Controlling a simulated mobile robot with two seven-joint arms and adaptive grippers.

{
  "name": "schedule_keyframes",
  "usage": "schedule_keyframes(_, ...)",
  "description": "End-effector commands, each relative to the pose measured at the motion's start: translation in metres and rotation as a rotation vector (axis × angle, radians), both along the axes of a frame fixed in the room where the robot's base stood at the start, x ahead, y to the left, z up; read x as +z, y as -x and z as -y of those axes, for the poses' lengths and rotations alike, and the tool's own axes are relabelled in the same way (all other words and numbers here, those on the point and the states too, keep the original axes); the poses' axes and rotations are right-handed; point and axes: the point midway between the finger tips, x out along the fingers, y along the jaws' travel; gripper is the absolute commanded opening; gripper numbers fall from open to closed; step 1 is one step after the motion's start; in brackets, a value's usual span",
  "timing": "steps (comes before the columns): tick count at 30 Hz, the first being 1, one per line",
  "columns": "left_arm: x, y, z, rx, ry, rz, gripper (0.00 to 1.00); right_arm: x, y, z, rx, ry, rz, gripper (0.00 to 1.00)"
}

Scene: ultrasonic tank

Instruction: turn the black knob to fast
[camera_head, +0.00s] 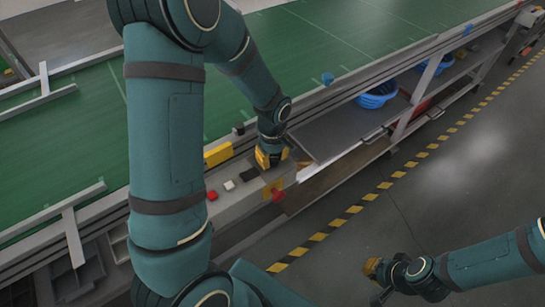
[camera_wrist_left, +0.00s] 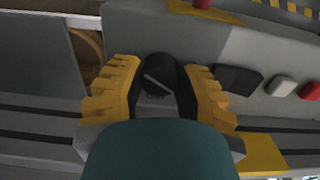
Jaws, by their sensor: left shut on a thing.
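The black knob (camera_wrist_left: 158,72) sits between the yellow fingers of my left gripper (camera_wrist_left: 160,90) in the left wrist view, with a pale pointer line slanting across its face. The left gripper is shut on it, one finger on each side. In the head view the left gripper (camera_head: 269,158) is down at the right end of the grey control panel (camera_head: 237,203) and hides the knob. Any speed marks around the knob are not readable. My right gripper (camera_head: 375,271) is low at the right, over the floor, away from the panel; its opening is unclear.
A black switch (camera_head: 249,174), a white button (camera_head: 229,185) and a red button (camera_head: 212,195) line the panel beside the knob. A red mushroom button (camera_head: 278,195) sticks out from its front. The green conveyor (camera_head: 330,42) lies behind. Blue baskets (camera_head: 376,97) stand on a shelf at right.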

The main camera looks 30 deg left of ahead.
Motion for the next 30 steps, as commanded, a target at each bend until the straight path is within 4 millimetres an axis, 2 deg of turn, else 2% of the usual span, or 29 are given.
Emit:
schedule_keyframes(11,-0.0007,0.0004,0.0001,-0.208,0.0,-0.001,0.0,-0.0017,0.0004,0.0,0.0,0.0,-0.001,0.0)
schedule_keyframes(30,-0.0007,0.0008,0.0001,-0.813,0.001,-0.002,0.0,-0.0022,0.0008,-0.0002,0.002,0.0,-0.002,0.0)
